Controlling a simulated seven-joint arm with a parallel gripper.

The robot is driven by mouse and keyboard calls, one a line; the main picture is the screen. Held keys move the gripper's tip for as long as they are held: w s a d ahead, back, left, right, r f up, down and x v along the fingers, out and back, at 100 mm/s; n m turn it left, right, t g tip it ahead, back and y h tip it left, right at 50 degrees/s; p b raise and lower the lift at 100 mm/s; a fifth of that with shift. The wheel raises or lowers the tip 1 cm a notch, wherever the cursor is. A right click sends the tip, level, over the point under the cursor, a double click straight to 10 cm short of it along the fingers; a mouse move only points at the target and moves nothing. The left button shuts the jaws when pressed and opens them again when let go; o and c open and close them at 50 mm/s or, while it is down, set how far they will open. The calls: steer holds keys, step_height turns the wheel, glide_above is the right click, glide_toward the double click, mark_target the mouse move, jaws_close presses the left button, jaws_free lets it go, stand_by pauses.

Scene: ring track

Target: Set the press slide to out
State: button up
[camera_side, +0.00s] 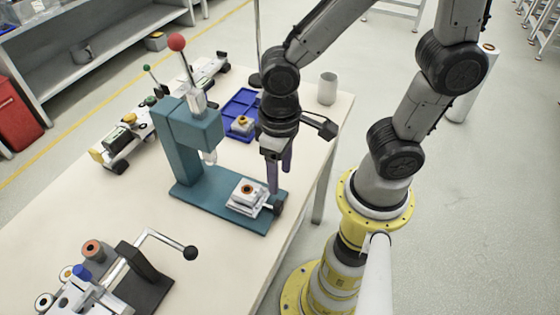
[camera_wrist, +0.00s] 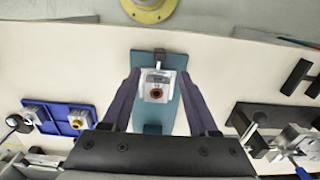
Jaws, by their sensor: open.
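The teal press (camera_side: 188,145) stands on the table, with a lever ending in a red ball. Its slide (camera_side: 247,196) is a light metal block on the teal base, toward the base's right end, with an orange-ringed part on top and a dark knob (camera_side: 279,207) at its outer end. In the wrist view the slide (camera_wrist: 163,79) lies between my finger lines, its dark handle (camera_wrist: 160,55) pointing away toward my arm's base. My gripper (camera_side: 279,175) is open and empty, pointing down above the slide's outer end. I cannot tell its exact height above the knob.
A blue tray (camera_side: 240,102) with a small part sits behind the press. A grey cup (camera_side: 327,88) stands at the back right. A clamp device with a black-ball lever (camera_side: 190,253) is at the front left. Bare table lies in front of the press.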

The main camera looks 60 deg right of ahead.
steer(key=shift+r, duration=1.4)
steer(key=s+d+r+t, duration=0.2)
steer(key=d+r+t, duration=0.3)
steer(key=d+r, duration=0.4)
steer(key=shift+s+d+r+t, duration=0.15)
steer(key=shift+d+r+t, duration=0.15)
steer(key=shift+r, duration=0.35)
